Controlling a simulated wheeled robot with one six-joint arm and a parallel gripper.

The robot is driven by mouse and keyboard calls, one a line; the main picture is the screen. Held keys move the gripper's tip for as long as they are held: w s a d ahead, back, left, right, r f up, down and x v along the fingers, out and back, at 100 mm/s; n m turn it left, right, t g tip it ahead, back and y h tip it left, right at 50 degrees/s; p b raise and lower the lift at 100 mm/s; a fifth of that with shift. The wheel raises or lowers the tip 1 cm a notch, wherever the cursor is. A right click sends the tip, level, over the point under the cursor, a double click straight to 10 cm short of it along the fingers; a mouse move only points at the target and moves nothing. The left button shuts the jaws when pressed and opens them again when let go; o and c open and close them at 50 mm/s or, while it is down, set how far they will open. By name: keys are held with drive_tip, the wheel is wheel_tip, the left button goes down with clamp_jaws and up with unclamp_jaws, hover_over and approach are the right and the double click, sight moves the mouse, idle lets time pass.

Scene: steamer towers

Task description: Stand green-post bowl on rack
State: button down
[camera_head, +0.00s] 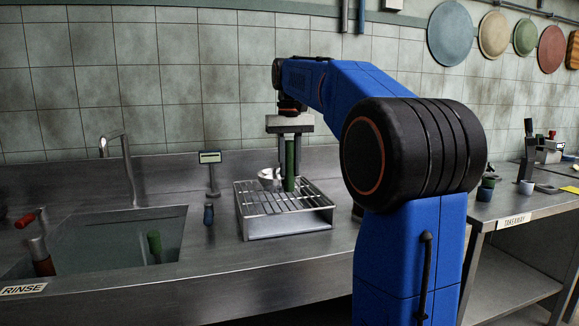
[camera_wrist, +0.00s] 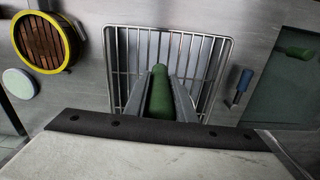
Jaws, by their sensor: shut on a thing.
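My gripper (camera_head: 290,148) points down over the rack and is shut on the green post (camera_head: 290,170). In the wrist view the post (camera_wrist: 159,92) sits between the two grey fingers of my gripper (camera_wrist: 160,100). A shiny metal bowl (camera_head: 268,175) shows beside the post on its left, partly hidden by it. The wire rack (camera_head: 290,222) stands on the steel counter; its bars (camera_wrist: 125,60) lie beneath the gripper in the wrist view. I cannot tell whether the post and bowl touch the bars. The bowl cannot be made out in the wrist view.
The sink (camera_head: 100,235) left of the rack holds another green post (camera_head: 154,245) and a brown one (camera_head: 42,262). A small blue object (camera_head: 208,213) and a display stand (camera_head: 211,175) are near the rack. A yellow-rimmed round basket (camera_wrist: 45,42) and pale disc (camera_wrist: 19,83) lie opposite.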

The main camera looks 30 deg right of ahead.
sight(290, 141)
drive_tip(key=shift+f, duration=0.45)
idle(0.4)
drive_tip(key=c, duration=1.4)
unclamp_jaws()
wheel_tip(290, 141, up, 12)
drive_tip(key=shift+f, duration=0.1)
